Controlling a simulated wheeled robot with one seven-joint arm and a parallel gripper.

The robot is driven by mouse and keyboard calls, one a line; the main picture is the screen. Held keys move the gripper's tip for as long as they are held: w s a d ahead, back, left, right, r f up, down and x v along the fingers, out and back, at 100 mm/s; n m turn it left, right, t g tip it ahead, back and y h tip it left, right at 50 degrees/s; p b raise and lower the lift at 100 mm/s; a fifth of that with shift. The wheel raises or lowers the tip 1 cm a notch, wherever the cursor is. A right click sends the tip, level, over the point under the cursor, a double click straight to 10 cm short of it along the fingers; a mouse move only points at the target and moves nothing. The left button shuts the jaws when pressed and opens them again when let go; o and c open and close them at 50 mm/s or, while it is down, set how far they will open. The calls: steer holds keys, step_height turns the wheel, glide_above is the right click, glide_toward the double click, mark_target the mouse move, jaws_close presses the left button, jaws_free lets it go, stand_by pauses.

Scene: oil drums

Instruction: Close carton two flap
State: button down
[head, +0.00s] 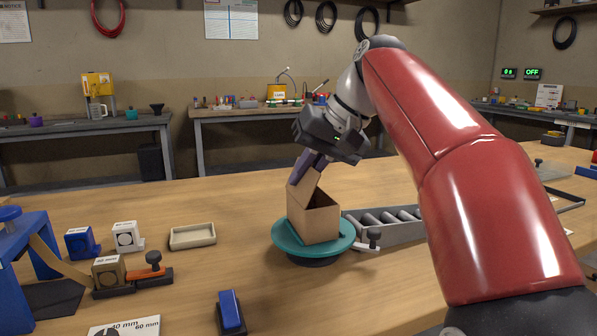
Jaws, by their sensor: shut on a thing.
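A small brown cardboard carton (318,222) stands upright on a round teal turntable (286,238) near the middle of the wooden table. One carton flap (303,187) is raised at the left of its top and leans up toward the gripper. My gripper (303,172) reaches down from the upper right, with its purple fingers shut on the top edge of this flap. The carton's top looks open, with a dark inside. The far flaps and the exact finger contact are partly hidden.
A grey roller conveyor (386,223) lies right of the turntable, with a small black-knobbed lever (373,237) close by. A beige tray (192,236), small boxes (127,237) and a blue block (230,310) lie left. The table front centre is clear.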

mark_target(291, 193)
steer(key=y, duration=0.1)
steer(key=d+f+y, duration=0.1)
steer(key=y, duration=0.1)
steer(key=shift+w+d+m+g, duration=0.2)
steer(key=shift+m+g, duration=0.1)
steer(key=shift+m, duration=0.1)
steer(key=shift+w+d+f+m+y+b, duration=0.1)
steer(key=shift+f+m+y+b, duration=0.1)
steer(key=shift+y, duration=0.55)
steer(key=shift+s+d+f+m+y+b, duration=0.15)
steer(key=shift+f+m+y, duration=0.1)
steer(key=shift+y, duration=0.55)
steer(key=shift+w+d+f+m+y+b, duration=0.1)
steer(key=shift+w+f+m+y, duration=0.1)
steer(key=shift+y, duration=0.55)
steer(key=c, duration=1.6)
jaws_free()
steer(key=shift+c, duration=0.2)
steer(key=shift+f, duration=0.1)
